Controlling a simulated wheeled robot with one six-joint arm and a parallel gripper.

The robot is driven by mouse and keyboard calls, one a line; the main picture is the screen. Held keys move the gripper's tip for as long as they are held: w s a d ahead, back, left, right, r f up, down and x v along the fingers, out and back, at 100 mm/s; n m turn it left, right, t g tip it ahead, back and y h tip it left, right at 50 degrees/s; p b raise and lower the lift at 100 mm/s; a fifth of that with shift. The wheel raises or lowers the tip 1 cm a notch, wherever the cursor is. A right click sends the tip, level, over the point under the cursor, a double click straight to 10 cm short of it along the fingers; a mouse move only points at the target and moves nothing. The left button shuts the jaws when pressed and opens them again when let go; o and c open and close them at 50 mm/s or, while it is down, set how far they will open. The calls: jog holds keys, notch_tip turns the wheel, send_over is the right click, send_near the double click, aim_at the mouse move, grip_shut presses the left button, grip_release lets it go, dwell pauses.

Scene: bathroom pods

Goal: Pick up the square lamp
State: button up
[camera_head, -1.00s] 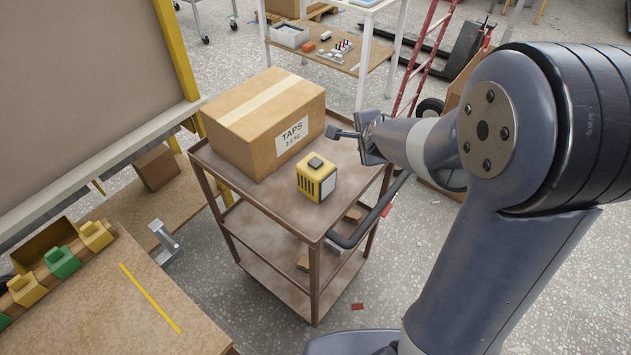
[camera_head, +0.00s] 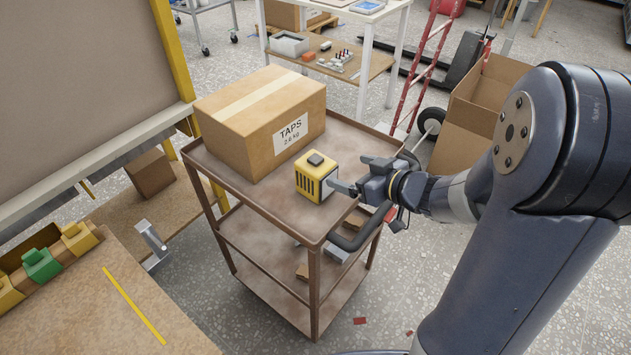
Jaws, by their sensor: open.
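The square lamp (camera_head: 316,178) is a small yellow block with a dark knob on top and dark slots on its front. It stands upright on the top shelf of a brown trolley (camera_head: 265,200). My gripper (camera_head: 355,174) is just right of the lamp, with its fingers apart and pointing left towards it. The nearer finger's tip overlaps the lamp's right face in the picture; I cannot tell whether it touches. The farther finger is behind and to the right of the lamp. Nothing is held between the fingers.
A large cardboard box marked TAPS (camera_head: 262,122) stands behind and left of the lamp on the same shelf. The trolley has a raised rim and a dark handle (camera_head: 352,240) at its right. A workbench (camera_head: 130,300) with yellow and green blocks is at lower left.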

aim_at(315, 171)
jog(key=shift+n+g+y, duration=0.3)
jog(key=shift+n+g, duration=0.3)
jog(key=shift+n, duration=0.1)
jog(key=a+f, duration=0.1)
jog(key=a, duration=0.1)
jog(key=w+a+f+b, duration=0.1)
jog(key=a+f, duration=0.1)
jog(key=shift+w, duration=0.1)
jog(key=shift+r+x, duration=0.2)
jog(key=shift+x, duration=2.8)
jog(key=shift+a, duration=0.15)
jog(key=shift+c, duration=0.2)
jog(key=c, duration=1.3)
jog(key=shift+o, duration=0.2)
jog(key=shift+r, duration=0.1)
